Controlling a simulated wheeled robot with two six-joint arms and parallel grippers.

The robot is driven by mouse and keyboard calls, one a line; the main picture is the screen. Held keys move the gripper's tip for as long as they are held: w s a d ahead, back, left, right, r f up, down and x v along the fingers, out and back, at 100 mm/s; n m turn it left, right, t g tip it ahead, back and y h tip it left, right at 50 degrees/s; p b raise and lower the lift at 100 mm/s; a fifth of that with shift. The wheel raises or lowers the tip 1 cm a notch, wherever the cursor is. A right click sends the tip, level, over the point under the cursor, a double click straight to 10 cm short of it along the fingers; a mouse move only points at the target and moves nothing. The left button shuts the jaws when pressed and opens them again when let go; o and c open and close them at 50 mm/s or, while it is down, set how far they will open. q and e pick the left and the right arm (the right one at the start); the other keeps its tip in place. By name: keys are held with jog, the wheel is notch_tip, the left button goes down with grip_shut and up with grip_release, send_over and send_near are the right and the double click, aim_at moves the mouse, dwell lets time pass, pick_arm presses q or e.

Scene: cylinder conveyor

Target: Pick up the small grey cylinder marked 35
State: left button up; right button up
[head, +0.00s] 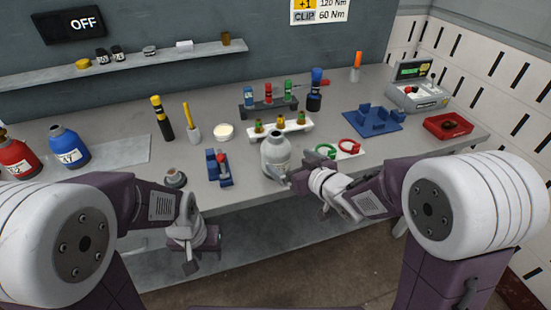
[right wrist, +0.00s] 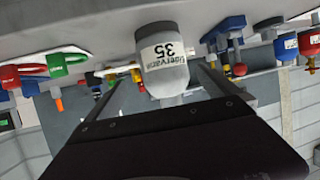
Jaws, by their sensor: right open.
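The small grey cylinder marked 35 (head: 275,152) stands upright near the front edge of the grey table in the head view. In the right wrist view, where the scene is upside down, the cylinder (right wrist: 162,60) shows its white label with "35". My right gripper (head: 298,168) is open at the cylinder's right front side. In the right wrist view its two fingers (right wrist: 160,76) lie on either side of the cylinder, with gaps visible at both sides. My left gripper (head: 190,260) hangs low in front of the table edge, away from the cylinder; its jaw opening is unclear.
A blue stand (head: 219,168) is left of the cylinder. A white rack with small bottles (head: 280,129) is behind it. Blue (head: 68,146) and red bottles (head: 16,157) stand at far left, a red tray (head: 447,126) at far right.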

aim_at(284, 159)
jog(key=x, duration=0.3)
jog(key=shift+w+a+f, duration=0.1)
jog(key=shift+a, duration=0.25)
jog(key=shift+w, duration=0.1)
jog(key=x, duration=0.4)
jog(key=shift+a, duration=0.15)
jog(key=shift+w+a+f, duration=0.1)
jog(key=shift+w+a, duration=0.1)
jog(key=shift+w, duration=0.1)
pick_arm(q)
jog(key=shift+w+a+f, duration=0.1)
jog(key=shift+a+f, duration=0.1)
jog(key=shift+a, duration=0.05)
pick_arm(e)
jog(key=shift+s, duration=0.1)
